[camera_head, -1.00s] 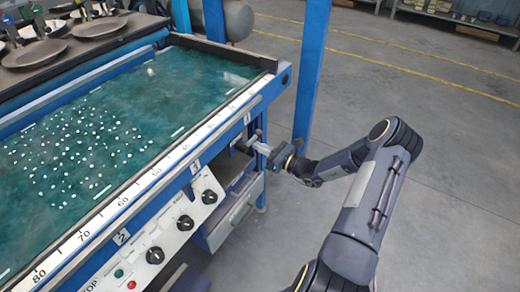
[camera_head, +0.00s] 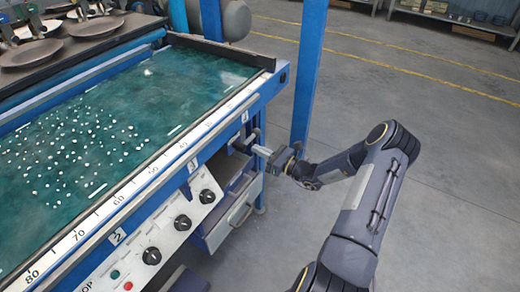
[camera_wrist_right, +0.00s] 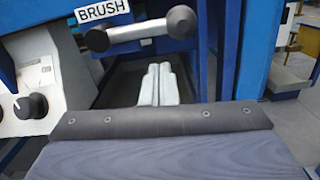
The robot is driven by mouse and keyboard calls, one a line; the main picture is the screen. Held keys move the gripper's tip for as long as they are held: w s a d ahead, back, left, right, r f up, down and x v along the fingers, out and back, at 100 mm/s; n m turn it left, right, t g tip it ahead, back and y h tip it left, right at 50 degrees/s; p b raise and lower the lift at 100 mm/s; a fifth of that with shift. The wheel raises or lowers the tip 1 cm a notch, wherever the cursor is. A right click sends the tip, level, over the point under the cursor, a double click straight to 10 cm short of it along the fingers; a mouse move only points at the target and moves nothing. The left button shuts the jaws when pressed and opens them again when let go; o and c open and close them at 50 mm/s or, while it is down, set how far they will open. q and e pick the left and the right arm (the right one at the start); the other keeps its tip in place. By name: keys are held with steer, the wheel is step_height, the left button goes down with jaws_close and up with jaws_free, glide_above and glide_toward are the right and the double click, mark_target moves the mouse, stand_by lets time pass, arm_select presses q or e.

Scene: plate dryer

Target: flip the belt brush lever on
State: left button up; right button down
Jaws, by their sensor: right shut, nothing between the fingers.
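The belt brush lever (camera_wrist_right: 140,31) is a silver bar with a round dark knob at each end, under a white "BRUSH" label (camera_wrist_right: 104,12) in the right wrist view. It lies nearly sideways, its right end slightly higher. In the head view the lever (camera_head: 247,138) is small at the machine's near-right side, partly hard to separate from my gripper. My right gripper (camera_wrist_right: 158,84) is shut with nothing between its silver fingers, which point in below the lever with a visible gap in the picture. The right gripper also shows in the head view (camera_head: 262,150). My left gripper is not in view.
A control panel (camera_head: 172,231) with black dials and red and green buttons runs along the machine's front. A drawer (camera_head: 232,217) sits below my right gripper. A blue post (camera_head: 309,75) stands just behind it. Open floor (camera_head: 450,150) lies to the right.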

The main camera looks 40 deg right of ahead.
arm_select(q)
steer(key=shift+p, duration=0.6)
arm_select(e)
steer(key=f+v, duration=0.1)
steer(key=v, duration=0.9)
steer(key=shift+s+f, duration=0.2)
